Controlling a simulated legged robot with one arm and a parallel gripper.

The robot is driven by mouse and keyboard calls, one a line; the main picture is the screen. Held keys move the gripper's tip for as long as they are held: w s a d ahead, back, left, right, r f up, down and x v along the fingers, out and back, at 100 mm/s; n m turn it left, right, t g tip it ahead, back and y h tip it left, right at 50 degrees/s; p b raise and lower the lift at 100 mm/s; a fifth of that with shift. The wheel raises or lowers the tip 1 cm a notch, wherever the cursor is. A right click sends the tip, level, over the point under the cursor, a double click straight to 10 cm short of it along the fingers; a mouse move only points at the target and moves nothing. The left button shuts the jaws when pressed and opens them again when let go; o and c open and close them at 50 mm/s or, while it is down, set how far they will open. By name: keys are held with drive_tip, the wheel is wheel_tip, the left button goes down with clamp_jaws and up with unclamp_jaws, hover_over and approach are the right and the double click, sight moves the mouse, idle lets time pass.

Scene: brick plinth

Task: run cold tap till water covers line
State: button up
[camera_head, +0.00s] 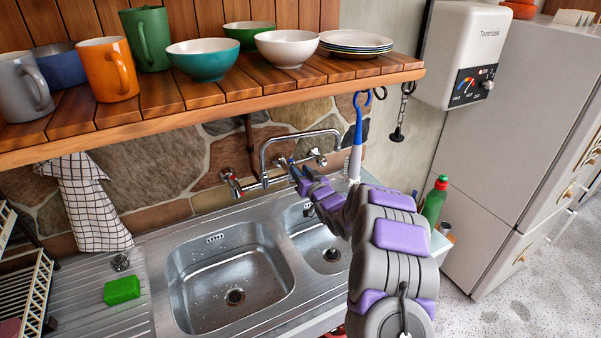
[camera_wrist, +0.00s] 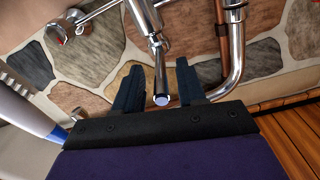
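The chrome mixer tap (camera_head: 300,138) is on the stone wall behind the sink, with handles at its left (camera_head: 232,186) and right (camera_head: 318,157). My gripper (camera_head: 294,168) is in front of the tap. In the wrist view my gripper (camera_wrist: 157,70) is open, with a blue-capped chrome tap part (camera_wrist: 162,99) between its dark fingers; I cannot tell whether they touch. A red-marked chrome handle (camera_wrist: 62,31) shows at upper left there. The left basin (camera_head: 222,262) and the right basin (camera_head: 305,222), partly behind my arm, show bare drains; I see no water or line.
A wooden shelf (camera_head: 200,105) with mugs, bowls and plates overhangs the sink. A blue-handled brush (camera_head: 357,135) hangs close beside my arm. A green bottle (camera_head: 434,200) stands right; a green sponge (camera_head: 122,290) and dish rack (camera_head: 30,290) are left. A checked towel (camera_head: 88,203) hangs left.

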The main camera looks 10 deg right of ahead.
drive_tip(key=shift+w+a, duration=0.15)
drive_tip(key=shift+w, duration=0.1)
drive_tip(key=shift+c, duration=0.2)
clamp_jaws()
idle(0.4)
